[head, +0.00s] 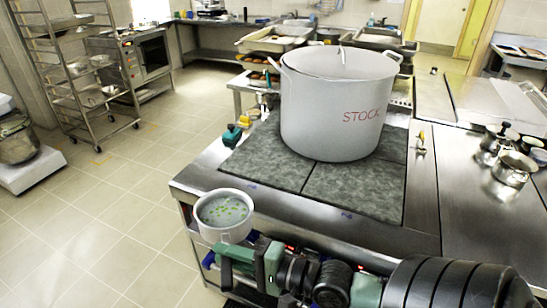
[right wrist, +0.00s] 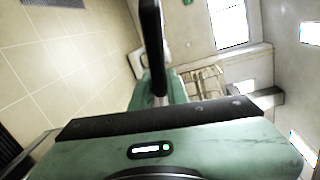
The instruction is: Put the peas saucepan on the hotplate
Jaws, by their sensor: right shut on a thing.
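The peas saucepan (head: 223,231), a pale pot with green peas in cloudy liquid, is at the front left corner of the steel stove in the head view. It overlaps the stove's front edge and looks level. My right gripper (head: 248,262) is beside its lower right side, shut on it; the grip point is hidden. The right wrist view shows my green gripper body and a dark upright bar, but no clear saucepan. The hotplate (head: 345,196) is a dark grey mottled surface behind the saucepan. My left gripper is not in view.
A large white stockpot (head: 325,115) marked STOCK stands on the rear part of the hotplate. The hotplate's front and left parts are bare. Small metal pans (head: 512,168) stand on the right counter. A rack (head: 75,80) stands at the far left.

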